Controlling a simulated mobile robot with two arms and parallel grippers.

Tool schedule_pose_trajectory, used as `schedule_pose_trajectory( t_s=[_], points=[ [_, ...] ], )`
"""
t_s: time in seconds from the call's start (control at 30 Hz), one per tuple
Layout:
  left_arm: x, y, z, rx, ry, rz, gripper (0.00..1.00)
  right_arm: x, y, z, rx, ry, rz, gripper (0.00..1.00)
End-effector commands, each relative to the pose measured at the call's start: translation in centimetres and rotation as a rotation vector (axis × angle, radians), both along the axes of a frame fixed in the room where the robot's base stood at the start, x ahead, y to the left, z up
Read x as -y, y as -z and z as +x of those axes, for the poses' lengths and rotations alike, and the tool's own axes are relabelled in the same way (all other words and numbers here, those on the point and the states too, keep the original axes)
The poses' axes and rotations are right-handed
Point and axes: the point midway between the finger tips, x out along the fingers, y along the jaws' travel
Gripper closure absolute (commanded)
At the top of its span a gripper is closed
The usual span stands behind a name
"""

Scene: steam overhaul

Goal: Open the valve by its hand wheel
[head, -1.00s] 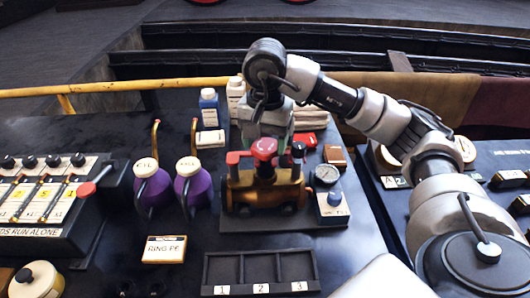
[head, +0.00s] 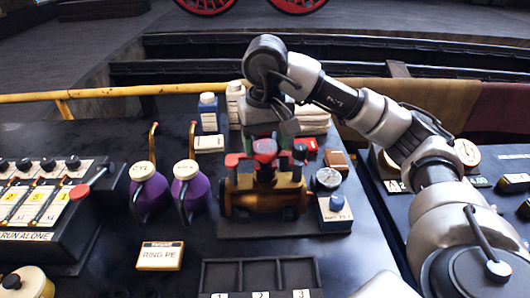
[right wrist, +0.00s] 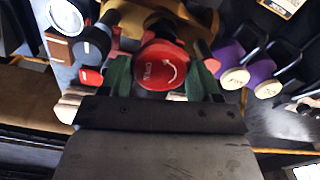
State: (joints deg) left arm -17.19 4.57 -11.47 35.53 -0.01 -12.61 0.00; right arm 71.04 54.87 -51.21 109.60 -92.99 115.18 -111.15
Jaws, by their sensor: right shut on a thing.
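The valve (head: 265,197) is a brass-coloured body on a dark plate in the middle of the bench. Its red hand wheel (head: 265,147) sits on top; in the right wrist view the round red wheel face (right wrist: 160,70) shows white lettering and a curved arrow. My right gripper (head: 272,130) reaches it from behind and above. In the right wrist view its fingers (right wrist: 163,80) stand on either side of the wheel, shut on it. The finger contact is partly hidden in the head view. My left gripper is not in view.
A gauge (head: 327,178) and a box with a blue knob (head: 337,203) stand right of the valve. Two purple oil cans (head: 187,190) stand to its left. Bottles (head: 208,113) are behind. A numbered tray (head: 260,275) lies in front.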

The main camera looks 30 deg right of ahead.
Motion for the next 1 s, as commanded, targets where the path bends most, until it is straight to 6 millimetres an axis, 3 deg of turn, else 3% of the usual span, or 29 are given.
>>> schedule_pose_trajectory(
  t_s=[0.1,0.13,0.3,0.53,0.63,1.0],
  points=[
    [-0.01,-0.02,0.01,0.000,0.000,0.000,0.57,-0.01,0.04,-0.02,-0.002,0.001,0.000,0.65],
    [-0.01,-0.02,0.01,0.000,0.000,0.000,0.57,-0.01,0.04,-0.02,-0.002,0.001,0.000,0.34],
    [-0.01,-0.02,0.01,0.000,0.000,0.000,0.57,-0.01,0.03,-0.02,-0.001,0.002,-0.001,0.08],
    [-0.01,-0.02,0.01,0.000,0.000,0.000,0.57,0.02,0.01,-0.01,-0.001,0.003,-0.001,0.07],
    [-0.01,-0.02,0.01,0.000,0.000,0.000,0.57,0.03,0.06,-0.02,-0.002,0.004,-0.002,0.21],
    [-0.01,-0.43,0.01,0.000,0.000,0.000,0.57,0.01,-0.44,0.00,-0.001,0.004,0.000,0.21]
  ],
)
